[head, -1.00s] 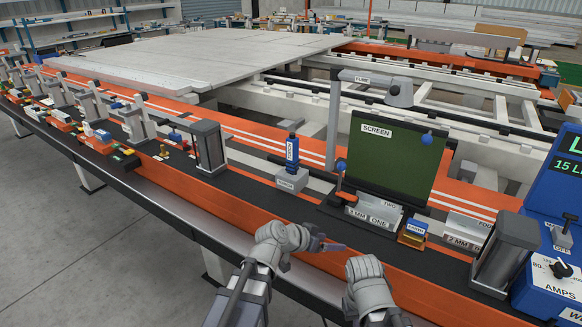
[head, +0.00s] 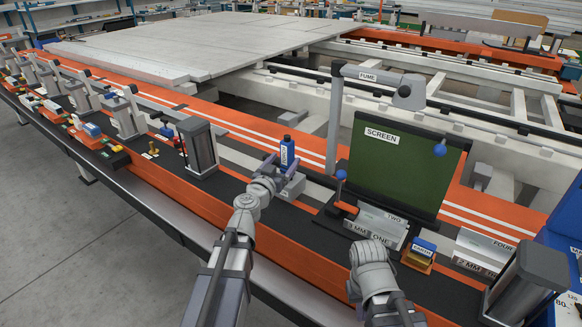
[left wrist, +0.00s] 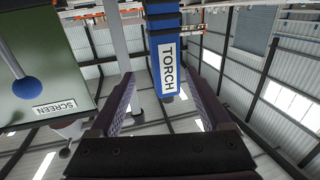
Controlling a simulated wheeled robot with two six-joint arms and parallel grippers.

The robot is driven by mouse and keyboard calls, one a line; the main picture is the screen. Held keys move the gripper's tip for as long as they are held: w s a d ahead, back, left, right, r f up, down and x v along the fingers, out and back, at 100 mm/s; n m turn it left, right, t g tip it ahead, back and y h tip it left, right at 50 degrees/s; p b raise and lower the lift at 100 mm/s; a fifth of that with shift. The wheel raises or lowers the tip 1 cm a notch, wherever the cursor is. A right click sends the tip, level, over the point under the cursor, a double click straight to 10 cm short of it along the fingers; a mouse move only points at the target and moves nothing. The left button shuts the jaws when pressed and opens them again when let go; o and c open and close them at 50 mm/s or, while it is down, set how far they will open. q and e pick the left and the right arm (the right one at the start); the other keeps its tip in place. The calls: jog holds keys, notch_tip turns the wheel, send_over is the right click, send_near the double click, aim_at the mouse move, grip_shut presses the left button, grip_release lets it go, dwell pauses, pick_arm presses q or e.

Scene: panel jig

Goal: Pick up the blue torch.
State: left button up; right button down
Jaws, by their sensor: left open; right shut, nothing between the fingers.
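The blue torch (head: 287,152) stands upright in a grey block holder on the black bench strip. My left gripper (head: 280,174) is low in front of it, pointing at it, with its wrist covering part of the holder. In the left wrist view the torch (left wrist: 167,65), with its white TORCH label, shows between and beyond the two open fingers (left wrist: 163,90). The fingers are not closed on it. My right gripper (head: 370,256) hangs at the bench's front edge, right of the left one. It is shut and empty, its fingers mostly hidden by the wrist.
A green screen (head: 400,165) stands right of the torch, with a fume arm (head: 375,78) above it. A dark grey post (head: 198,148) stands left. Bench between post and torch is clear.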

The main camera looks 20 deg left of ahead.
aim_at(284, 154)
pick_arm(q)
jog(key=shift+w+a+r+y, duration=0.15)
jog(key=shift+w+a+y, duration=0.2)
jog(key=shift+a, duration=0.2)
jog(key=shift+w+d, duration=0.15)
jog(key=shift+w, duration=1.2)
jog(key=shift+w+d+r+p, duration=0.15)
jog(key=shift+w, duration=0.7)
jog(key=shift+w+d+r+p, duration=0.15)
jog(key=shift+w, duration=0.7)
jog(key=shift+w+d+r+p, duration=0.15)
jog(key=shift+w, duration=0.7)
jog(key=shift+s, duration=0.1)
grip_shut()
